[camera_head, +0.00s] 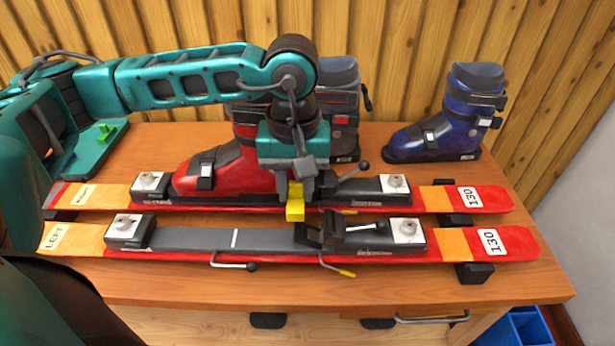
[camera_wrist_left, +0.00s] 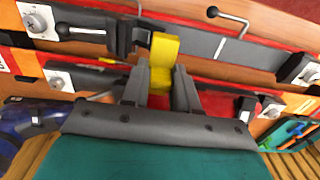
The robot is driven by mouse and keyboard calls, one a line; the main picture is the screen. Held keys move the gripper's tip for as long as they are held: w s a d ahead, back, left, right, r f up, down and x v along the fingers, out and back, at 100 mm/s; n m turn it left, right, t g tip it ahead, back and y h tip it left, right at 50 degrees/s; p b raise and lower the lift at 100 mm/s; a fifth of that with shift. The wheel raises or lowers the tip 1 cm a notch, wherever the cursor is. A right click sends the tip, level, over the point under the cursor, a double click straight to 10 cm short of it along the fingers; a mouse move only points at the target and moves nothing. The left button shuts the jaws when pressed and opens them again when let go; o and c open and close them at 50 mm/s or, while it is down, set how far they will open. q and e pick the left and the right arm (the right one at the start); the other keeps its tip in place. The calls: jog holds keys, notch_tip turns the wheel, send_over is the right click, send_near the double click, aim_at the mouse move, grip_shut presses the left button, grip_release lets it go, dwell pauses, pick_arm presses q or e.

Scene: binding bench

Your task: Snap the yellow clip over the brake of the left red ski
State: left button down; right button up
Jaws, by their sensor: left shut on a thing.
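The left red ski (camera_head: 190,240), marked LEFT, lies nearest the front of the bench; it also shows across the top of the wrist view (camera_wrist_left: 195,42). Its brake (camera_head: 338,267) has a yellow-tipped arm sticking out at the front edge, below the black heel piece (camera_head: 318,236). A second arm with a black tip (camera_head: 235,263) is further left. My left gripper (camera_head: 296,186) is shut on the yellow clip (camera_head: 295,209), which also shows between the fingers in the wrist view (camera_wrist_left: 164,48). The clip appears held above the skis, left of the heel piece. My right gripper is out of view.
Behind lies the other red ski (camera_head: 440,198) with a red boot (camera_head: 205,172) on it. A grey boot (camera_head: 343,135) and a blue boot (camera_head: 440,128) stand at the back. The bench (camera_head: 530,205) is clear at right. A blue bin (camera_head: 522,328) is below.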

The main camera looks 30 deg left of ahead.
aim_at(295, 197)
pick_arm(q)
jog(key=shift+s+f, duration=0.2)
jog(key=shift+f, duration=0.1)
jog(key=shift+f+b, duration=0.35)
jog(key=shift+b, duration=0.05)
notch_tip(295, 197, down, 2)
jog(key=shift+f+b, duration=0.25)
jog(key=shift+b, duration=0.5)
notch_tip(295, 197, down, 2)
jog(key=shift+f+b, duration=0.25)
jog(key=shift+b, duration=0.75)
jog(key=shift+f+b, duration=0.3)
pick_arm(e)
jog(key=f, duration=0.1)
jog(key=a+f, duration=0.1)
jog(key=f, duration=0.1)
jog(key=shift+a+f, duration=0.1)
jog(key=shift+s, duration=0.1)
